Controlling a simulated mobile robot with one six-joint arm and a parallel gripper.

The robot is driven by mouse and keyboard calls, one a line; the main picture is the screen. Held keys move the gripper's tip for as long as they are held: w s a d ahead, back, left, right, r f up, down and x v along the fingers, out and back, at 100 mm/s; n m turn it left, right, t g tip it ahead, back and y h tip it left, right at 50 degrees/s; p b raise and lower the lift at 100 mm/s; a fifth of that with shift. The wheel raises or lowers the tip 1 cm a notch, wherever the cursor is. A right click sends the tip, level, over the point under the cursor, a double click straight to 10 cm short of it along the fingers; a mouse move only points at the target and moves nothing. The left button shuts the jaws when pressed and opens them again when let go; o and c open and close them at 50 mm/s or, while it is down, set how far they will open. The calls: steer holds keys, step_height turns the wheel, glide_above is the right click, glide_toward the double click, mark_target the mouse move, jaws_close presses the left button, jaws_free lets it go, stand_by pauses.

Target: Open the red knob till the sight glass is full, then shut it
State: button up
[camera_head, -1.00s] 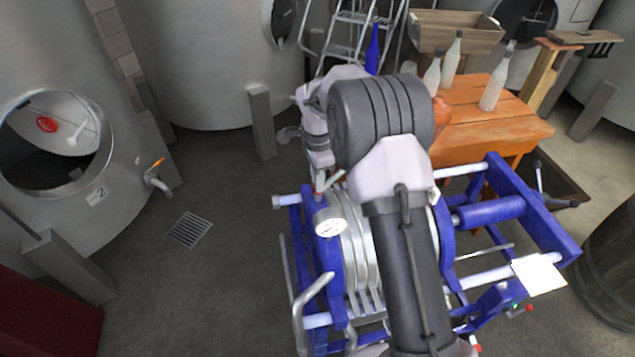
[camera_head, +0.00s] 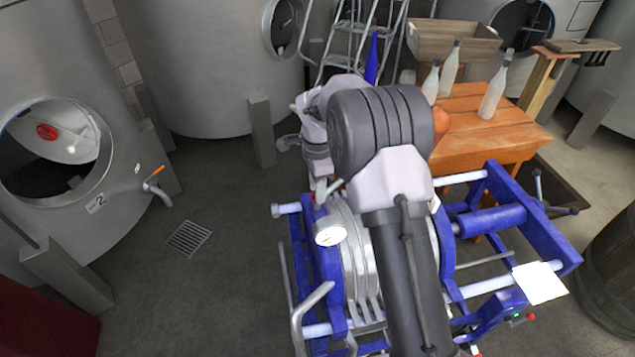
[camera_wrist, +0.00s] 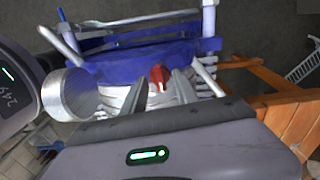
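The red knob (camera_wrist: 159,77) shows in the wrist view, in front of the blue frame of the filter press (camera_wrist: 130,62). My gripper (camera_wrist: 157,82) is open, one grey finger to each side of the knob in the picture. I cannot tell whether the fingers reach around it or touch it. In the head view my gripper (camera_head: 321,190) points down above the press's left end, largely hidden behind my wrist. A round white-faced gauge (camera_head: 329,231) sits just below it. I cannot make out the sight glass or its level.
A tank with an open round hatch (camera_head: 55,150) is at left. Floor around the drain grate (camera_head: 188,237) is clear. A barrel (camera_head: 610,265) stands at right.

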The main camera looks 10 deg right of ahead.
step_height(320, 180, up, 17)
steer(key=p, duration=0.2)
steer(key=shift+r+p, duration=0.2)
steer(key=shift+p, duration=0.1)
